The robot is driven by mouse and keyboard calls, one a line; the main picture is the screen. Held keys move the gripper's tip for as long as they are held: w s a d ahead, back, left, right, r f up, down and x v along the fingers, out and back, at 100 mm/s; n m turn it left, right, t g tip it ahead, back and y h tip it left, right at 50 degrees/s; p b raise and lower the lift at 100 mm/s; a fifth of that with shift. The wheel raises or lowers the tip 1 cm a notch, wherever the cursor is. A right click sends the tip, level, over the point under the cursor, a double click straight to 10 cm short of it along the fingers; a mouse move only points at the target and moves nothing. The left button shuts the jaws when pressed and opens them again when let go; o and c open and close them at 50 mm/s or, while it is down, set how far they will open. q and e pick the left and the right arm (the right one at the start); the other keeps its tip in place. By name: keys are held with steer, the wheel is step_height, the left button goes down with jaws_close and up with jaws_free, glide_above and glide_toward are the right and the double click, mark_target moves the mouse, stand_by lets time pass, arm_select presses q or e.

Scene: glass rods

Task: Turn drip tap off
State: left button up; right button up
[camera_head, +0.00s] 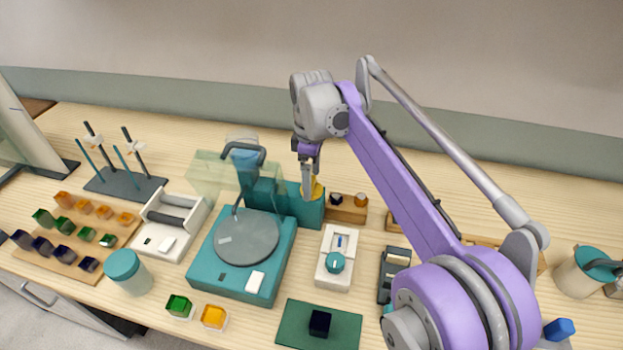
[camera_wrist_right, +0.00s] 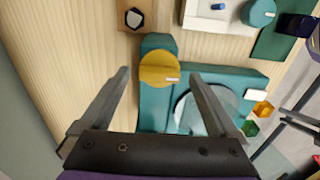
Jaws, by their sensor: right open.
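The drip tap looks to be the round yellow knob (camera_head: 318,190) on the teal block (camera_head: 309,213) behind the turntable-like device. In the right wrist view the knob (camera_wrist_right: 158,68) faces the camera, with a small pale mark on its right edge. My right gripper (camera_head: 308,194) points down at the knob and partly covers it in the head view. Its two fingers (camera_wrist_right: 160,76) are open, one on each side of the knob, with gaps between. They do not appear to touch it.
The teal device with a grey disc (camera_head: 247,238) stands left of the tap. A wooden block with dark and orange knobs (camera_head: 346,214) is close on the right. A white box with a teal dial (camera_head: 335,262) stands in front. A clear tank (camera_head: 207,170) is behind left.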

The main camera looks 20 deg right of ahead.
steer(key=shift+f, duration=0.2)
steer(key=shift+c, duration=0.2)
steer(key=c, duration=1.3)
steer(key=shift+c, duration=0.2)
